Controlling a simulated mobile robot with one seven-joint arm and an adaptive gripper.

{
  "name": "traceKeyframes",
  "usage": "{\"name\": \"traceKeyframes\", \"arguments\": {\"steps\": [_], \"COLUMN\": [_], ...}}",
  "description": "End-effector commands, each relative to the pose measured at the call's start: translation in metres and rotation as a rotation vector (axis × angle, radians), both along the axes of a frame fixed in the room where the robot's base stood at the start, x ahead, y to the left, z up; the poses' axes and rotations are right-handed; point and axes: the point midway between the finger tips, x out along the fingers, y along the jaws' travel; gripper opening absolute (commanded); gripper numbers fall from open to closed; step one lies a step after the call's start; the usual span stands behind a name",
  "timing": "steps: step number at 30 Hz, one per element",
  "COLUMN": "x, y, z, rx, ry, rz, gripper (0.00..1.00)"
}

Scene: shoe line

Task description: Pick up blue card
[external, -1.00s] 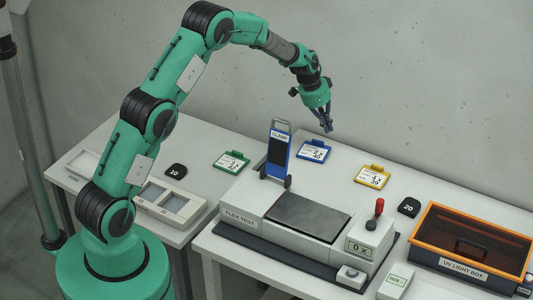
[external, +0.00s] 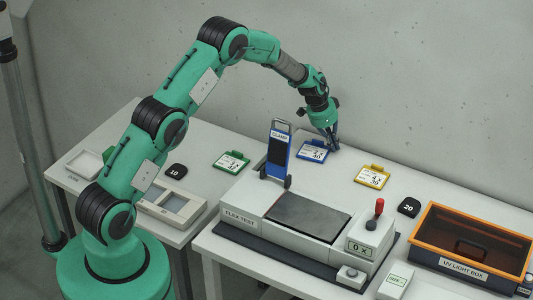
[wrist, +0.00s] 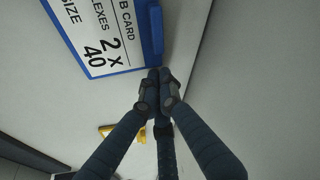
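The blue card (external: 312,150) is a white label reading "2 x" and "40" in a blue frame, lying on the table behind the blue clamp. In the wrist view the blue card (wrist: 100,38) fills the upper left, with its blue edge bar towards the fingers. My gripper (external: 334,147) is low, just right of the card. In the wrist view my gripper's dark fingers (wrist: 160,73) come together at their tips, beside the card's lower right corner. No part of the card shows between them; I cannot tell whether they touch it.
The upright blue clamp (external: 278,150) stands left of the card on the flex test machine (external: 260,236). A green card (external: 231,162) lies to the left and a yellow card (external: 373,176) to the right. The wall is close behind; bare table lies between the blue and yellow cards.

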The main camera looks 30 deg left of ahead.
Motion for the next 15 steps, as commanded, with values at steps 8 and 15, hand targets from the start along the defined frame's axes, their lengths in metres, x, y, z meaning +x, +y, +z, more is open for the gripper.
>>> {"name": "traceKeyframes", "arguments": {"steps": [8, 15], "x": [0.0002, -0.0033], "y": [-0.0001, 0.0042], "z": [-0.0006, -0.0015], "rx": [0.000, 0.000], "ry": [0.000, 0.000], "rz": [0.000, 0.001], "gripper": [0.00, 0.00]}}
